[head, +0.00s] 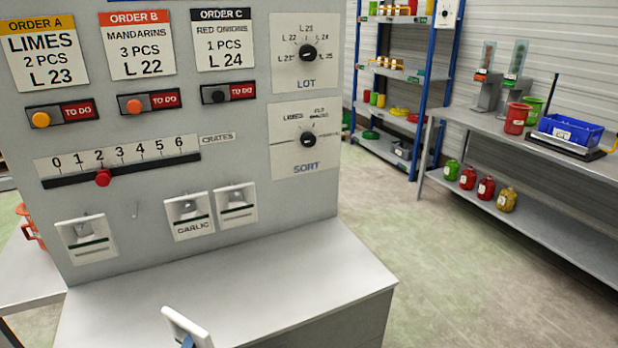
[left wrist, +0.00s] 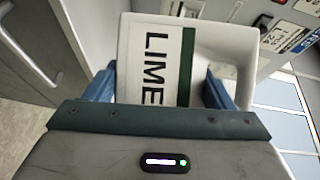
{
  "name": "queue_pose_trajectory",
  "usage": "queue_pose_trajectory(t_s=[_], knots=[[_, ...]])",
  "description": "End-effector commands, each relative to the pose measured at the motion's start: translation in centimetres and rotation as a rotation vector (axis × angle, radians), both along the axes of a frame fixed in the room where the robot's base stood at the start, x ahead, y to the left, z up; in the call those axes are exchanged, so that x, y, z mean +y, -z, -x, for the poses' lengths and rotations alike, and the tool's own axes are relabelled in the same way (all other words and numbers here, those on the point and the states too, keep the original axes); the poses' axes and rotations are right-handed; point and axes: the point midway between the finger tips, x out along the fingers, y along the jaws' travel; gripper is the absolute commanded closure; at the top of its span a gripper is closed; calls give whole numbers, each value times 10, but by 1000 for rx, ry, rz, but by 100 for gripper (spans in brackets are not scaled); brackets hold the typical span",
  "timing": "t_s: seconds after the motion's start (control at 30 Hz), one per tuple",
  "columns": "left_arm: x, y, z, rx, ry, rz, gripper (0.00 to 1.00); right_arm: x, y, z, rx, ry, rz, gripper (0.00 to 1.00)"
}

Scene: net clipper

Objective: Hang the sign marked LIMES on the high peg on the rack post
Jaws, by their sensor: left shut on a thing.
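The sign (left wrist: 205,50) is a white plate with a green stripe, and the letters LIME show in the left wrist view. My left gripper (left wrist: 160,85) has its blue fingers on both sides of it and is shut on it. In the head view only the top of a white plate (head: 186,328) shows at the bottom edge, with a bit of blue finger (head: 188,342) against it. The blue rack post (head: 435,95) stands far off at the upper right. A small white plate (head: 447,12) is high on it; I cannot make out a peg. My right gripper is not in view.
The grey order panel (head: 300,190) and its ledge (head: 250,285) fill the left. Several white plates hang there, one reading GARLIC (head: 188,215). A bench (head: 560,150) with red and green containers stands at the right. The floor (head: 400,240) between is clear.

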Motion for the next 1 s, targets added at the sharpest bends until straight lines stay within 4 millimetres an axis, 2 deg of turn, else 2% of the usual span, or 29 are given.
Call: queue_pose_trajectory(t_s=[0.27,0.37,0.47,0.53,0.77,1.0], knots=[[0,-1,1,0,0,-1,49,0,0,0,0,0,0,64],[0,-1,-5,0,0,-2,49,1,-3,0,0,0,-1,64],[2,2,-24,-1,-5,-4,49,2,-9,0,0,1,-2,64],[7,4,-44,-2,-20,-6,49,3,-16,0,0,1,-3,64],[30,5,-94,-2,-120,-6,49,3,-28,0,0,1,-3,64],[68,-15,-142,-5,-287,-5,49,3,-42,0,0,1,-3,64]])
